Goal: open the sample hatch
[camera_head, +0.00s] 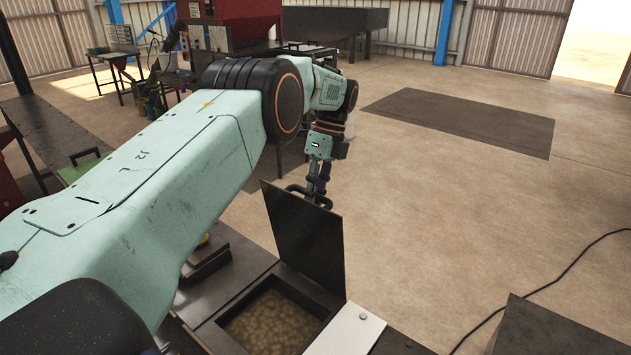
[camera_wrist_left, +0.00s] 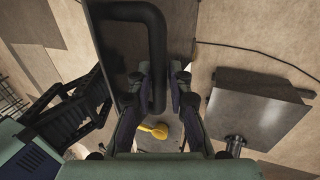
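The sample hatch lid (camera_head: 305,238), a dark square plate, stands raised and steeply tilted on its hinge. Below it the hatch opening (camera_head: 222,318) shows a bed of yellow-brown grains (camera_head: 268,322). The black hatch handle (camera_wrist_left: 157,55) is on the lid's far face; in the head view it shows partly above the lid's top edge. My left gripper (camera_head: 316,190) is at the handle, behind the lid. In the left wrist view its fingers (camera_wrist_left: 163,88) lie closely on both sides of the handle bar and appear shut on it. My right gripper is out of view.
A pale plate (camera_head: 347,330) with a round knob lies right of the opening. A dark box (camera_head: 560,330) stands at the lower right, with a cable (camera_head: 540,290) on the floor. A yellow item (camera_wrist_left: 155,130) shows beyond the fingers. The floor to the right is mostly clear.

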